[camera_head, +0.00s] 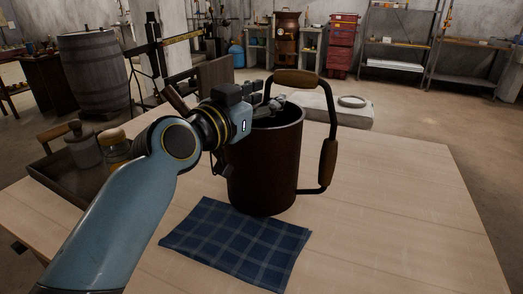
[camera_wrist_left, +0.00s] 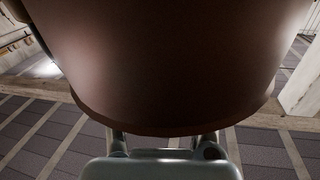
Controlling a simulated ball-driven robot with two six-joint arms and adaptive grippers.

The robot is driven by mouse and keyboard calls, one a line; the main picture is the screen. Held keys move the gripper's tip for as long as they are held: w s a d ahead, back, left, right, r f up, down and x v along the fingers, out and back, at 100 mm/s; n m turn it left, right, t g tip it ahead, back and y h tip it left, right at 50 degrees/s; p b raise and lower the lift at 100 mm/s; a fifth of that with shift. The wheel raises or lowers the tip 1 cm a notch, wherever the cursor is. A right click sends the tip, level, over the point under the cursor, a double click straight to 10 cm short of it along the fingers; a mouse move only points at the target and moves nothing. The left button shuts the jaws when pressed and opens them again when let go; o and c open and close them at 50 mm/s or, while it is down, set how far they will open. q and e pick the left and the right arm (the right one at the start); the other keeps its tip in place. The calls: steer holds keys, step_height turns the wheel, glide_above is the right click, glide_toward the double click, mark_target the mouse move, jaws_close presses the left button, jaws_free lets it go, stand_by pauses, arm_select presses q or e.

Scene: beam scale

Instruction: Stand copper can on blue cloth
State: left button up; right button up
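The copper can (camera_head: 264,165) is a large dark brown can, upright, with a wooden grip (camera_head: 297,78) on its top handle and another grip on its right side. In the head view its base overlaps the back edge of the blue checked cloth (camera_head: 232,247); I cannot tell whether it touches. My left gripper (camera_head: 268,104) is at the can's rim, near the left end of the top handle. The can (camera_wrist_left: 190,65) fills much of the left wrist view, and the fingertips are hidden behind it. My right gripper is not in view.
A dark tray (camera_head: 62,180) with jars stands at the table's left. A beam scale (camera_head: 165,48) is behind my arm. A pale slab (camera_head: 345,112) with a ring on it lies behind the can. The right side of the wooden table (camera_head: 410,215) is clear.

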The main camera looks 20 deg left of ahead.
arm_select(q)
jaws_close()
stand_by(0.4)
steer(key=shift+r, duration=0.15)
